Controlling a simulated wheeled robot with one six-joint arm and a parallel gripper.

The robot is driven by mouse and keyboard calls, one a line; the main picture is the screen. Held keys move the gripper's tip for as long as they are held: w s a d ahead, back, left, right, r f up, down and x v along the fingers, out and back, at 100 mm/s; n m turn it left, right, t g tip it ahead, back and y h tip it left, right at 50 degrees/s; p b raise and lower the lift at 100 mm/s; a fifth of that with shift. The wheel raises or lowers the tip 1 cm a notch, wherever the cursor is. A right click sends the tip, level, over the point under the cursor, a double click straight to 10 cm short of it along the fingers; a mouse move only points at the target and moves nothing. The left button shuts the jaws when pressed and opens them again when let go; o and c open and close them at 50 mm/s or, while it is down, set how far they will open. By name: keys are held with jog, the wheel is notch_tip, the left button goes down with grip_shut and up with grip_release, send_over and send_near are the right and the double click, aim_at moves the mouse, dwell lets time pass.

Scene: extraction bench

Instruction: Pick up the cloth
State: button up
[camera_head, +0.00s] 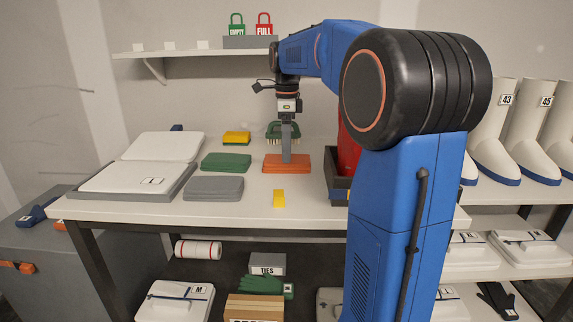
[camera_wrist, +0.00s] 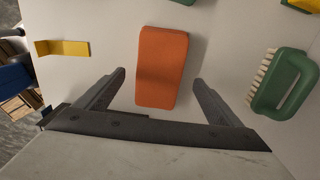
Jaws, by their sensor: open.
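A flat orange folded cloth (camera_head: 287,164) lies on the bench top near its middle. Similar flat folded pieces, one green (camera_head: 226,162) and one grey (camera_head: 214,188), lie to its left. My gripper (camera_head: 287,152) points down over the orange cloth, and its fingers partly cover the cloth's back edge in the head view. In the wrist view my gripper (camera_wrist: 159,80) is open and empty, with the orange cloth (camera_wrist: 162,66) showing between and beyond the fingertips. The head view does not show clearly whether the fingers touch it.
A green brush (camera_wrist: 284,82) and a yellow bracket-like piece (camera_wrist: 62,48) flank the cloth. A yellow-and-green sponge (camera_head: 237,138) lies behind. White trays (camera_head: 137,178) fill the bench's left, and a dark bin (camera_head: 338,188) stands right. A shelf (camera_head: 190,53) hangs above.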

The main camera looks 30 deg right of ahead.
jog(key=shift+a+f, duration=0.1)
jog(key=shift+f, duration=1.5)
jog(key=c, duration=1.2)
jog(key=shift+o, duration=0.2)
jog(key=shift+r, duration=0.1)
